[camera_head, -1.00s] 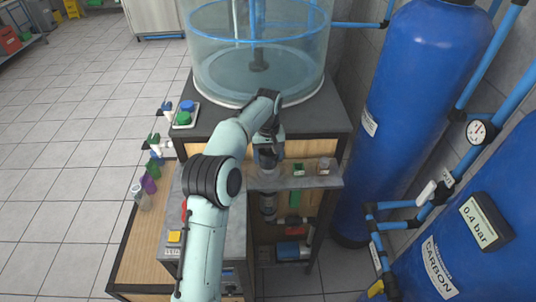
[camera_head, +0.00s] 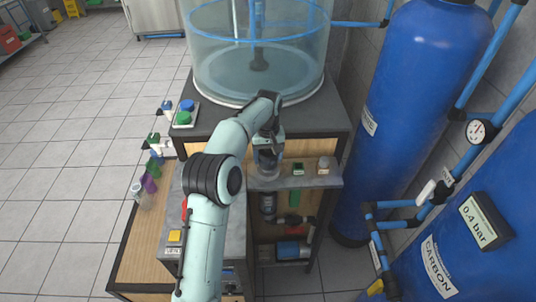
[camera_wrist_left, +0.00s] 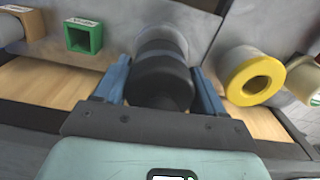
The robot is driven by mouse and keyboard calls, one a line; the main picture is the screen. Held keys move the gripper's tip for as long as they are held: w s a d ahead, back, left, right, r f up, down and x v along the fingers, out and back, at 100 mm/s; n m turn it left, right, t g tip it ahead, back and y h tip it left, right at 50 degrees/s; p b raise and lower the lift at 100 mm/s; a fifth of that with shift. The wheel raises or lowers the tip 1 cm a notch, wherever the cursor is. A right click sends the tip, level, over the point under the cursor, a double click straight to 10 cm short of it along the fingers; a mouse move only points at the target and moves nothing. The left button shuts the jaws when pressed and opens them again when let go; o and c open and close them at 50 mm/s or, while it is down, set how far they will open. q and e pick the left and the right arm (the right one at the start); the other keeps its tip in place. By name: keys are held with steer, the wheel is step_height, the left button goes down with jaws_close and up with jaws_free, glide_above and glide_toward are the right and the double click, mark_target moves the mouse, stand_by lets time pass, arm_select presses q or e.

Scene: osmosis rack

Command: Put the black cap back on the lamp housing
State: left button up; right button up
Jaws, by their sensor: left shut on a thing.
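My left gripper (camera_head: 268,155) comes in from the left and reaches over a narrow grey ledge. In the left wrist view, its two blue fingers (camera_wrist_left: 160,92) are closed around the sides of a black cap (camera_wrist_left: 160,78). The right gripper is not in view.
A clear tank (camera_head: 225,62) stands behind. A large blue vessel (camera_head: 400,110) rises at the right.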

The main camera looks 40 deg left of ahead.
arm_select(q)
steer(key=shift+f, duration=0.65)
steer(key=shift+f, duration=0.3)
stand_by(0.3)
steer(key=o, duration=1.2)
